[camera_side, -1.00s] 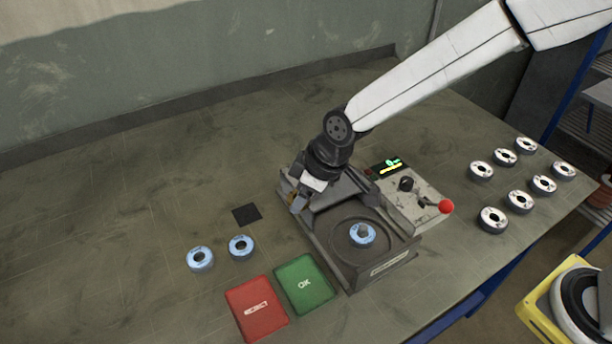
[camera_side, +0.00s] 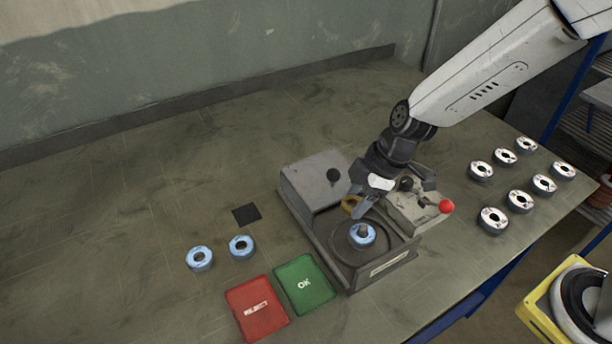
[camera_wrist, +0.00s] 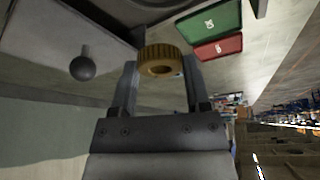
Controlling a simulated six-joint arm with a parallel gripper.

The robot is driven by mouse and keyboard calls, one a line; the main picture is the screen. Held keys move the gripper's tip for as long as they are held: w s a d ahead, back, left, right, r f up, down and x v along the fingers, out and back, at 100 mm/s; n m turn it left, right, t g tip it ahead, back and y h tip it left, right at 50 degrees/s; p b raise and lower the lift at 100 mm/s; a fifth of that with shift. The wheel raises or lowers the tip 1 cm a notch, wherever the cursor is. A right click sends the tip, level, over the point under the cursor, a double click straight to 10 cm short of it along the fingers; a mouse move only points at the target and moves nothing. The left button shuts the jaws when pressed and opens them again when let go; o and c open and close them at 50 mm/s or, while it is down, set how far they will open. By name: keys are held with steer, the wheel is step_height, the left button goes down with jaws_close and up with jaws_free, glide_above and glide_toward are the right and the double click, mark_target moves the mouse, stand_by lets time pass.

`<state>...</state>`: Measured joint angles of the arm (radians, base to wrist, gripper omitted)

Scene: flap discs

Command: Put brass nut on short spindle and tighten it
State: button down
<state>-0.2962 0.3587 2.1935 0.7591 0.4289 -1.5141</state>
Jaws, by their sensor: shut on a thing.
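The brass nut (camera_wrist: 160,61) is a ribbed gold ring held between the fingers of my gripper (camera_wrist: 162,75) in the wrist view. In the side view the nut (camera_side: 349,206) shows at the tips of my gripper (camera_side: 357,207), above the machine and just behind the disc. A blue-faced flap disc (camera_side: 362,235) lies on the round plate of the grey machine (camera_side: 325,232). The short spindle is at the disc's centre, too small to make out clearly. My gripper is shut on the nut and apart from the disc.
A green OK mat (camera_side: 318,291) and a red mat (camera_side: 246,325) lie in front. Two blue discs (camera_side: 200,259) lie left; several white-faced discs (camera_side: 493,220) lie right. A dark ball knob (camera_side: 334,175) rises behind.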

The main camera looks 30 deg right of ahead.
mark_target(367, 228)
steer(key=shift+s+d+f+n, duration=0.1)
steer(key=shift+s+d+n, duration=0.8)
steer(key=shift+d, duration=0.25)
steer(key=shift+f, duration=0.1)
steer(key=shift+f, duration=1.65)
steer(key=shift+f, duration=1.75)
stand_by(0.9)
steer(key=shift+m, duration=0.4)
steer(key=shift+s+a+m+t, duration=0.15)
steer(key=shift+m+t, duration=0.25)
steer(key=shift+m, duration=1.2)
steer(key=shift+s+m+h, duration=0.1)
steer(key=shift+m+h, duration=0.3)
steer(key=shift+m, duration=0.4)
steer(key=shift+s+f+m+t+h, duration=0.15)
steer(key=shift+m+t+h, duration=0.3)
steer(key=shift+m, duration=0.95)
